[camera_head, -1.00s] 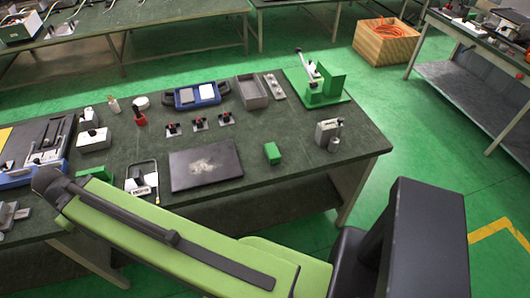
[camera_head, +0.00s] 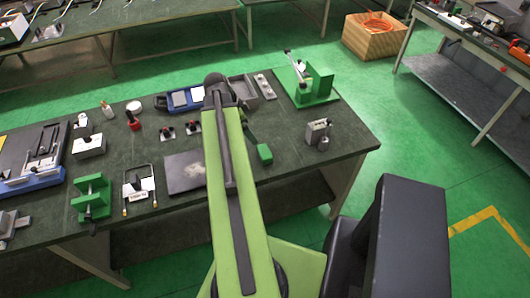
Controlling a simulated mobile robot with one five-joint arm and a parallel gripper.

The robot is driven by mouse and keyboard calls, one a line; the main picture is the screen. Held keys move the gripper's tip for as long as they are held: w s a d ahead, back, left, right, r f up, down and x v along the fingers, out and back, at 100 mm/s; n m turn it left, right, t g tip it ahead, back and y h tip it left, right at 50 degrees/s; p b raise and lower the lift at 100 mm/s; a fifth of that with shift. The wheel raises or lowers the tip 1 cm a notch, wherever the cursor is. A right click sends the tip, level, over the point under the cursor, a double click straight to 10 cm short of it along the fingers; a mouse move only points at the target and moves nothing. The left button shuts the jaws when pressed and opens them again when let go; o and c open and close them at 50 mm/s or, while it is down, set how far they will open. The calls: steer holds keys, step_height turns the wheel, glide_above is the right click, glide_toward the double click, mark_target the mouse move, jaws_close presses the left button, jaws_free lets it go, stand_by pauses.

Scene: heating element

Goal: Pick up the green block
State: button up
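The green block (camera_head: 264,154) sits on the dark workbench near its front edge, right of my raised arm. My green arm stretches up across the middle of the view, over the bench. A small dark part, which looks like my gripper (camera_head: 248,133), shows beside the arm, just up and left of the block. Most of it is hidden behind the arm, and I cannot tell whether its fingers are open or touch the block.
A dark plate (camera_head: 184,173) lies left of the arm, partly covered by it. A grey metal fixture (camera_head: 318,133) stands right of the block. A green stand (camera_head: 316,88) is at the bench's back right. A green clamp (camera_head: 91,198) is at the front left.

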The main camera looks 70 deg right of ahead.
steer(key=b, duration=1.1)
glide_toward(265, 151)
steer(key=x, duration=0.5)
steer(key=shift+w, duration=0.3)
steer(key=shift+s+f+b, duration=0.1)
steer(key=shift+f+b, duration=0.1)
steer(key=shift+b, duration=0.15)
steer(key=shift+d+r, duration=0.1)
steer(key=shift+r, duration=0.05)
steer(key=b+x, duration=0.4)
steer(key=x, duration=0.1)
steer(key=shift+s+a+f+b, duration=0.1)
steer(key=shift+a+f+b, duration=0.15)
steer(key=shift+b, duration=0.15)
steer(key=shift+d+r, duration=0.1)
steer(key=shift+r, duration=0.1)
steer(key=c, duration=1.4)
steer(key=shift+c, duration=0.2)
steer(key=shift+r+p, duration=0.1)
steer(key=shift+p, duration=0.2)
